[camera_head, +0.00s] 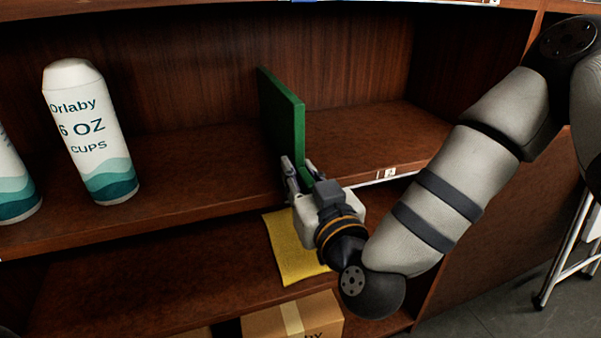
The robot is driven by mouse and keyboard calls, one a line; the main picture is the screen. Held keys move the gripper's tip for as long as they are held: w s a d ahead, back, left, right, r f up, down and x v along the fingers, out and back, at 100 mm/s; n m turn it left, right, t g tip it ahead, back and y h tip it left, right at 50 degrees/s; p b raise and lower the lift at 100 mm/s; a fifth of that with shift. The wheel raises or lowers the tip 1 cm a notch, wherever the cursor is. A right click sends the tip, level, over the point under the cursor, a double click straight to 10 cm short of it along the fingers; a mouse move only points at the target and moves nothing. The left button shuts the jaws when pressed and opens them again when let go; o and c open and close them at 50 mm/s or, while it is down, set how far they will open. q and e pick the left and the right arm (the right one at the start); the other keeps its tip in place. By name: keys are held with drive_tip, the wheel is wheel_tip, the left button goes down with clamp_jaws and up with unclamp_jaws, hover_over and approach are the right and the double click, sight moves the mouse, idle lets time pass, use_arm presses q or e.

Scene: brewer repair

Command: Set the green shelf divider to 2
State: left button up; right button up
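The green shelf divider (284,110) stands upright on the middle shelf (190,165), left of the white label marked 2 (390,173) on the shelf's front edge. My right gripper (301,170) is at the divider's lower front edge, with one finger on each side of it. I cannot tell whether the fingers press on it or stand slightly apart. The gripper hides the divider's lower front corner and part of the shelf edge. My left gripper is not in view.
White and teal cup packs (88,130) stand on the shelf at the left. The shelf right of the divider is empty. A yellow cloth or packet (288,252) lies on the shelf below, above a cardboard box (265,322). A metal-legged stand (570,255) is at the right.

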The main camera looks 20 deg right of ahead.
drive_tip(key=d+p, duration=0.1)
drive_tip(key=d, duration=0.3)
drive_tip(key=d+p, duration=0.1)
drive_tip(key=d, duration=0.4)
drive_tip(key=d+p, duration=0.2)
drive_tip(key=d, duration=0.3)
drive_tip(key=shift+w+d+r, duration=0.15)
drive_tip(key=shift+w+r, duration=0.05)
drive_tip(key=shift+w, duration=0.05)
clamp_jaws()
drive_tip(key=shift+d+f, duration=0.2)
drive_tip(key=shift+d, duration=0.25)
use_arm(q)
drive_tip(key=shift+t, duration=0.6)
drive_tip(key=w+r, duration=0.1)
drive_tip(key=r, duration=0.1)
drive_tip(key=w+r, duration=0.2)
use_arm(e)
drive_tip(key=o, duration=0.8)
unclamp_jaws()
drive_tip(key=shift+c, duration=0.2)
drive_tip(key=s, duration=1.2)
drive_tip(key=shift+d, duration=0.15)
